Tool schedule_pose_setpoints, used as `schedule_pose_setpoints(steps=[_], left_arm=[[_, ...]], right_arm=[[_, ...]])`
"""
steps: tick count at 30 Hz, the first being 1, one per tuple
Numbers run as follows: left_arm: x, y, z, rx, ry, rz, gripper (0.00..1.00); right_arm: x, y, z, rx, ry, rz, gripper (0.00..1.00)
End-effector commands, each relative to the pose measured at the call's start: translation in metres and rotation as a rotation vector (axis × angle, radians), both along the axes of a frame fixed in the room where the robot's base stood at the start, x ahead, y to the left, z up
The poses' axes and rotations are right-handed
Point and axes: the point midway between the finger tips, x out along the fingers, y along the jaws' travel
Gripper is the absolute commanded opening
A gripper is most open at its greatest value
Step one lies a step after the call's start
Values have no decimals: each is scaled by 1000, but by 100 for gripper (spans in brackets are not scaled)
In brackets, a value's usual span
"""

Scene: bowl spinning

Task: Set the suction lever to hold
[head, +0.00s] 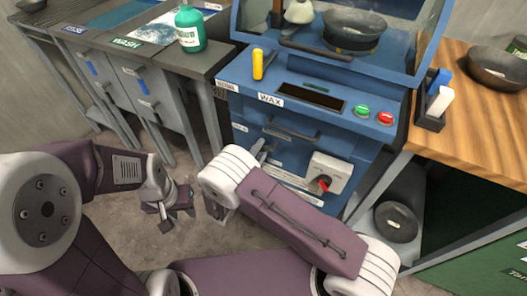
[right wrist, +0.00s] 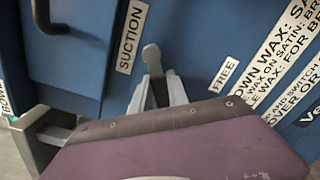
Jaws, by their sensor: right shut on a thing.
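The suction lever (right wrist: 151,56) is a small grey lever with a rounded end on the blue machine front. In the right wrist view it stands between a SUCTION label (right wrist: 131,37) on the left and a FREE label (right wrist: 223,76) on the right. My right gripper (right wrist: 158,78) is shut on the lever, with one light grey finger on each side of it. The lever's base is hidden by the fingers. In the head view my right arm largely covers this spot. My left gripper (head: 170,205) hangs empty over the floor, left of the machine, and looks open.
The blue machine (head: 240,108) has a WAX label, a green button (head: 362,111), a red button (head: 385,118) and a red-pointer dial (head: 324,183). A dark handle (right wrist: 50,20) juts out near the lever. A wooden table (head: 450,130) stands right, a wash bench (head: 110,55) left.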

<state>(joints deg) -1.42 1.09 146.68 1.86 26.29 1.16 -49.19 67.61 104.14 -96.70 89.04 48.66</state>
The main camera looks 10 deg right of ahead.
Motion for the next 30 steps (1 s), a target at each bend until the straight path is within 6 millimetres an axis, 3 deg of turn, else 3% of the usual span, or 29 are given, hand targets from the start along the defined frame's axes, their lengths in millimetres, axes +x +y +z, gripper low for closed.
schedule_pose_setpoints(steps=[15, 30], left_arm=[[0, 0, -10, 0, 0, 0, 36], [0, 0, -15, 0, 0, 0, 36]], right_arm=[[3, 5, 15, 354, -235, -1, 0], [4, 6, 23, 489, -327, -1, 0]])
